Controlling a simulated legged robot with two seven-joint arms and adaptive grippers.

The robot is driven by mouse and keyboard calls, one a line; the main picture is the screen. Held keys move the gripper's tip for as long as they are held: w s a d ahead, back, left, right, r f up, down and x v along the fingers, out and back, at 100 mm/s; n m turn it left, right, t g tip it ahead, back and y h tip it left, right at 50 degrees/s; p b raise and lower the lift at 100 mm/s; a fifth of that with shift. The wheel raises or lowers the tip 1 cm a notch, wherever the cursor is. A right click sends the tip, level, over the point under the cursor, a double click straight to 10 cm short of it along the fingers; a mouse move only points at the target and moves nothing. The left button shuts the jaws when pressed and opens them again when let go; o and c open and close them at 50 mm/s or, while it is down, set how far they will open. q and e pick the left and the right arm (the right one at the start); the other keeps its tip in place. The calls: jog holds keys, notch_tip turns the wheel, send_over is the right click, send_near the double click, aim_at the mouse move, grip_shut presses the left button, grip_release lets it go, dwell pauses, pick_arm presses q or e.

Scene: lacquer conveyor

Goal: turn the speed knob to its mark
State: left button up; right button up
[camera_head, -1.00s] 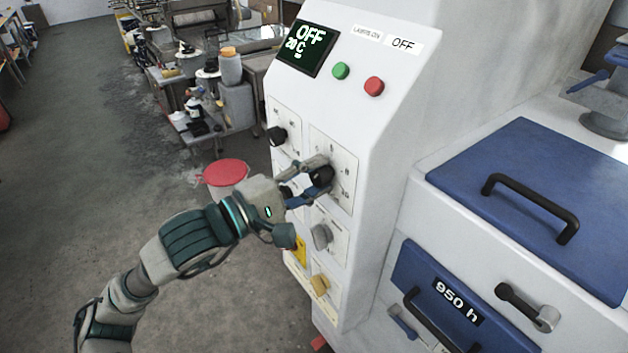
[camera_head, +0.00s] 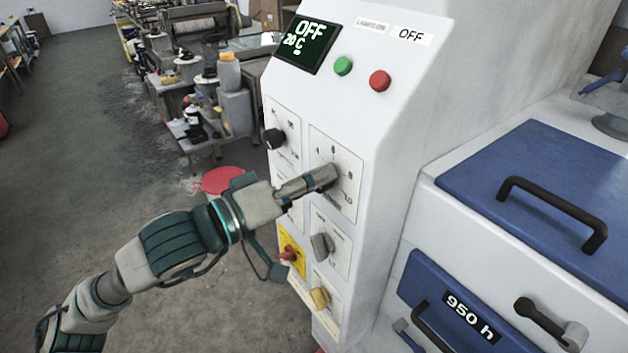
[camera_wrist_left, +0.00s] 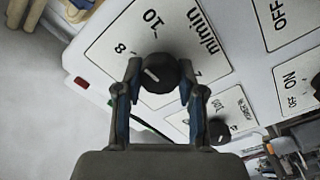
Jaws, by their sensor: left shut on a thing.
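The black speed knob (camera_wrist_left: 165,73) sits on a white plate (camera_wrist_left: 155,40) marked "m/min" in the left wrist view. Its white pointer line slants to the upper left, roughly toward the 8; I see no separate target mark. My left gripper (camera_wrist_left: 160,85) is shut on the knob, one finger on each side. In the head view my left gripper (camera_head: 326,177) reaches the numbered plate (camera_head: 340,160) from the left and mostly hides the knob. My right gripper is not in view.
Another black knob (camera_head: 275,138) is at the upper left of the panel. Below are a grey knob (camera_head: 321,244), a red switch on yellow (camera_head: 288,254) and a yellow knob (camera_head: 320,297). Green (camera_head: 344,66) and red (camera_head: 380,80) buttons sit above. The display (camera_head: 308,45) reads OFF, 20 C.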

pick_arm(q)
jog(key=m, duration=0.2)
jog(key=shift+f+m, duration=0.3)
jog(key=shift+m, duration=0.1)
jog(key=shift+d+m, duration=0.1)
jog(key=shift+m, duration=1.8)
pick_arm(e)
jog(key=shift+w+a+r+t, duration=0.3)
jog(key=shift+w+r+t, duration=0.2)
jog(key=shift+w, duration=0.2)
pick_arm(q)
jog(key=o, duration=1)
jog(key=shift+o, duration=0.7)
jog(key=shift+w, duration=0.15)
jog(key=shift+r, duration=0.1)
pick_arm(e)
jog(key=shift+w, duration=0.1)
pick_arm(q)
jog(key=shift+r, duration=0.1)
